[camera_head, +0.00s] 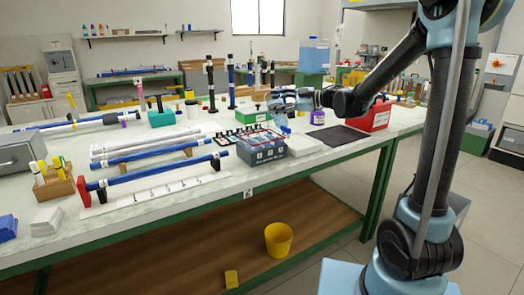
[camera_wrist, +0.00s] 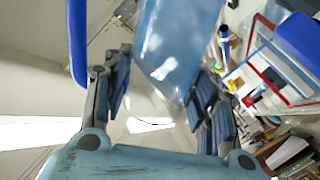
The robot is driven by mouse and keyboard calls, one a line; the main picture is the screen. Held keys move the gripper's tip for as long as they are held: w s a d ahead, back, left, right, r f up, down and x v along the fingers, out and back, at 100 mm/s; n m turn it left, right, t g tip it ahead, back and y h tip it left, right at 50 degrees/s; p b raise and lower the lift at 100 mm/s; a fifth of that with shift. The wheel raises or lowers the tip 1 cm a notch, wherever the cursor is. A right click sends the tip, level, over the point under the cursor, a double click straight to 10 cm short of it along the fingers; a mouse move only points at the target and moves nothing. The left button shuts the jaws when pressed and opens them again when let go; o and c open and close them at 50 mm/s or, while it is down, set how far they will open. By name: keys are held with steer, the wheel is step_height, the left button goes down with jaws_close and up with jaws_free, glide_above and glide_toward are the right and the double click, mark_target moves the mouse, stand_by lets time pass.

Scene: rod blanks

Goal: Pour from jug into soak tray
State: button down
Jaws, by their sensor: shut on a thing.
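My gripper (camera_head: 284,101) is above the white bench, at the end of my arm reaching in from the right. In the wrist view its two fingers (camera_wrist: 162,88) stand either side of a translucent pale blue vessel, which looks like the jug (camera_wrist: 182,38); it is shut on it. In the head view the jug (camera_head: 279,115) is small and partly hidden by the gripper, so its tilt and any liquid are hard to tell.
A dark mat (camera_head: 340,136) and a red box (camera_head: 377,117) lie right of the box. Blue rods on racks (camera_head: 150,176) fill the left of the bench. A purple-banded pot (camera_head: 317,117) stands behind the mat. A yellow bucket (camera_head: 279,239) is on the lower shelf.

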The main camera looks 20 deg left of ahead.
steer(key=shift+f+n, duration=0.35)
steer(key=shift+n, duration=0.55)
stand_by(2.0)
steer(key=shift+s+f+n+t+h, duration=0.15)
steer(key=shift+f+n+t+h, duration=0.2)
steer(key=shift+f+n, duration=0.2)
stand_by(1.7)
steer(key=shift+f+n, duration=0.1)
steer(key=shift+n, duration=0.15)
steer(key=shift+f+n+t, duration=0.25)
steer(key=shift+n, duration=0.05)
stand_by(0.8)
steer(key=shift+s, duration=0.1)
stand_by(0.7)
steer(key=shift+n, duration=0.3)
stand_by(0.4)
